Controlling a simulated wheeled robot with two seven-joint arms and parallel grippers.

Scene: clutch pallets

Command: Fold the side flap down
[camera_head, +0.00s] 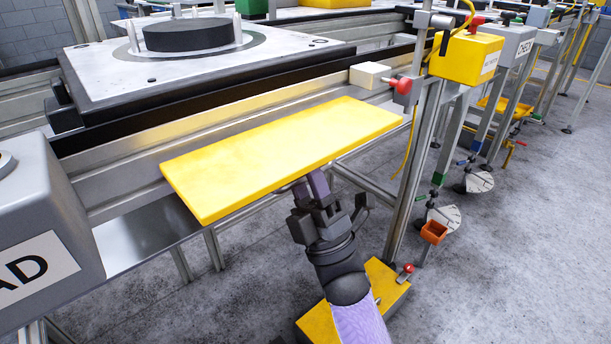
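The side flap (280,155) is a flat yellow panel. It stands out roughly level from the side of the metal conveyor frame (240,112), with its near edge over open floor. One dark gripper, which I take as my right one (318,187), comes up from the bottom of the view. Its fingertips are just under the flap's near edge, right of the middle. The flap partly hides the tips, so I cannot tell whether they touch it or how far apart they are. My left gripper is not in view.
A metal pallet (200,75) with a black disc (194,35) sits on the conveyor. A grey box (45,225) stands at left.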

